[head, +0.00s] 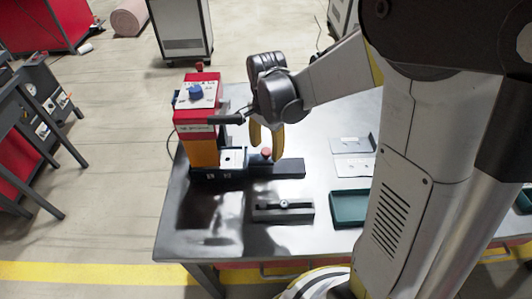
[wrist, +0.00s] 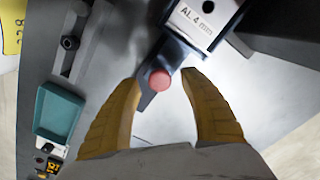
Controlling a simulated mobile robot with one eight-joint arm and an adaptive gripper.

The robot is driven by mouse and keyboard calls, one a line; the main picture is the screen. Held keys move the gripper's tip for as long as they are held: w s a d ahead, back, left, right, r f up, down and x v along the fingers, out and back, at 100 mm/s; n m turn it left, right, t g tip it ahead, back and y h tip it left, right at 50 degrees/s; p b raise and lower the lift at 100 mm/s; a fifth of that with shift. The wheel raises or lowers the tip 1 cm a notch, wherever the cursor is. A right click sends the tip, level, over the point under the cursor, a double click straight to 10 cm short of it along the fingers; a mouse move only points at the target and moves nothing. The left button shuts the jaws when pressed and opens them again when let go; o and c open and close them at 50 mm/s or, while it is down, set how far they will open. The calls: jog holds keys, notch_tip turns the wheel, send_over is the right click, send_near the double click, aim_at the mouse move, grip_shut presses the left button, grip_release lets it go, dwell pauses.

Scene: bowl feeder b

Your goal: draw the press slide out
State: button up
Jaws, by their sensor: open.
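The press (head: 200,125) is red and yellow with a blue knob on top, at the left of the table. Its slide (head: 233,158) shows as a pale plate at the press's foot, with a red knob (head: 266,153) at its right end. In the wrist view the slide (wrist: 196,28) carries the label "AL 4 mm", and the red knob (wrist: 160,80) is at its near end. My gripper (head: 266,150) is open, its yellow fingers pointing down over the knob. In the wrist view the knob shows between the fingertips (wrist: 159,77); whether they touch it I cannot tell.
A dark rail (head: 290,168) runs right from the press foot. In front lie a grey block with a screw (head: 283,211) and a green tray (head: 348,208). Grey plates (head: 353,156) lie to the right. The table's front left is clear.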

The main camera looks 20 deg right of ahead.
jog(key=shift+f, duration=0.6)
grip_shut()
jog(key=shift+d, duration=0.15)
jog(key=s+d, duration=0.2)
jog(key=d, duration=0.3)
jog(key=s+d, duration=0.1)
jog(key=d, duration=0.5)
jog(key=s+d, duration=0.2)
jog(key=d, duration=0.3)
jog(key=shift+s+d, duration=0.3)
grip_release()
jog(key=shift+d, duration=0.25)
